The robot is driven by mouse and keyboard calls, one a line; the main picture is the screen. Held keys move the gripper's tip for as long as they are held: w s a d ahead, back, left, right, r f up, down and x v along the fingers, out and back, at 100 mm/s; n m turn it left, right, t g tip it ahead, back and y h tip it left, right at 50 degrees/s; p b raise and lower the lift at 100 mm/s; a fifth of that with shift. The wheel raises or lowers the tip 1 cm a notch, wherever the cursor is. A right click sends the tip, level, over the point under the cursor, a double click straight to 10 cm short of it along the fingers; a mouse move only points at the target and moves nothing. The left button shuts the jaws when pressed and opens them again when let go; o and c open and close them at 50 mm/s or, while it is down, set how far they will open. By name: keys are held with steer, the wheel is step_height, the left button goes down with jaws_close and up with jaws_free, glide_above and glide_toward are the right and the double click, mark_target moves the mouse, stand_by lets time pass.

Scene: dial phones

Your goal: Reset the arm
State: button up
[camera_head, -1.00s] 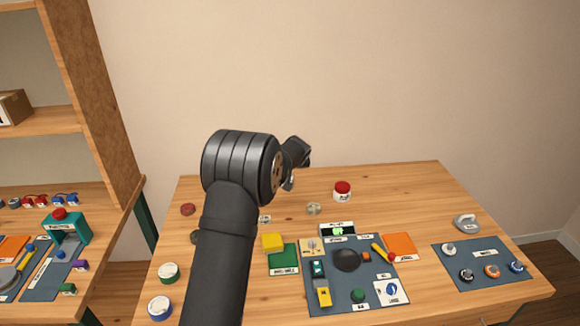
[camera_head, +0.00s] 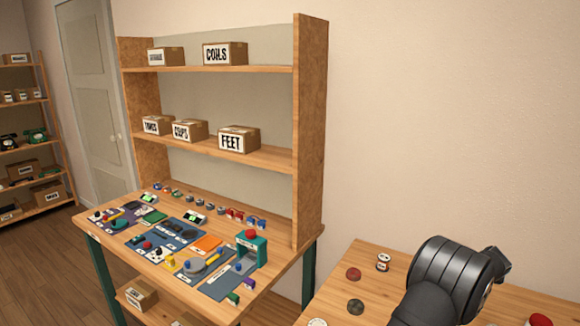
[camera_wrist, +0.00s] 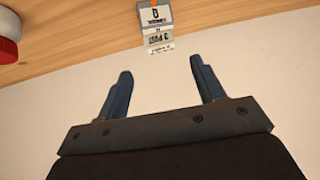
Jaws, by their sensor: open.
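My gripper shows in the wrist view (camera_wrist: 160,85) with its two blue-grey fingers apart and nothing between them. Beyond the fingertips is the pale wall, with the wooden table edge along the top of that view. In the head view my dark arm (camera_head: 445,280) is raised over the right table, at the lower right. The fingers cannot be made out in the head view.
The right table (camera_head: 375,258) holds a dark red round part (camera_head: 353,274) and a white spool-like part (camera_head: 383,262). The left workbench holds mats, phone parts and a teal press (camera_head: 252,250). Its shelf carries labelled boxes, including FEET (camera_head: 238,140). A small labelled block (camera_wrist: 155,22) shows in the wrist view.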

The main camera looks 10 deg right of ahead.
steer(key=x, duration=0.7)
steer(key=shift+w+f, duration=0.1)
steer(key=shift+f, duration=0.05)
stand_by(0.3)
